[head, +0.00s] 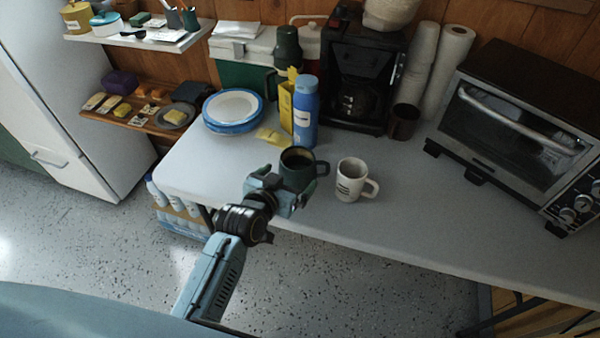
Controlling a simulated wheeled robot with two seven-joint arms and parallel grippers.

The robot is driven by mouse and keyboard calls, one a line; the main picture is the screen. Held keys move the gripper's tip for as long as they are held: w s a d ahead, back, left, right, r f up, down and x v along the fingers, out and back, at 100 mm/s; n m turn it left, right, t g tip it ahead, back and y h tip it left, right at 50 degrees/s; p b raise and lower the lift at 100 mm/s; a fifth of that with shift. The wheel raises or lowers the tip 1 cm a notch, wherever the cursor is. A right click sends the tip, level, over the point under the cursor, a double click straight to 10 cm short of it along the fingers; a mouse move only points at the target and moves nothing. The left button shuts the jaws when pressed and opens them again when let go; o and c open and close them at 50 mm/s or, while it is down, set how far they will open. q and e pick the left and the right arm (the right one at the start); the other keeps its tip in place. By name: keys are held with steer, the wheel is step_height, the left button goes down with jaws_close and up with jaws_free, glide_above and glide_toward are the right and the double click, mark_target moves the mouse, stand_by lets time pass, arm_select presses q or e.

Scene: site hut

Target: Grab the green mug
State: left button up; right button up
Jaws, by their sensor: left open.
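The dark green mug (297,161) stands upright near the front edge of the white table (420,218), its handle pointing right. It holds something dark. My left gripper (287,181) is open at the mug's near side, with one finger toward its left and the other toward its lower right. The gripper hides the mug's lower front, so I cannot tell whether the fingers touch it. My right gripper is not in view.
A white mug (351,182) with dark markings stands close on the right. A blue bottle (305,112) stands behind the green mug, with a yellow box (286,108) beside it. Stacked plates (232,110) are at left, a coffee maker (362,70) behind, a toaster oven (520,120) at right.

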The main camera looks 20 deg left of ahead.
arm_select(q)
steer(key=x, duration=0.1)
steer(key=b+x, duration=0.1)
steer(key=x, duration=0.2)
steer(key=shift+w+a+f, duration=0.1)
steer(key=shift+w+a, duration=0.2)
steer(key=shift+w, duration=0.05)
steer(key=shift+d, duration=0.1)
steer(key=c, duration=1)
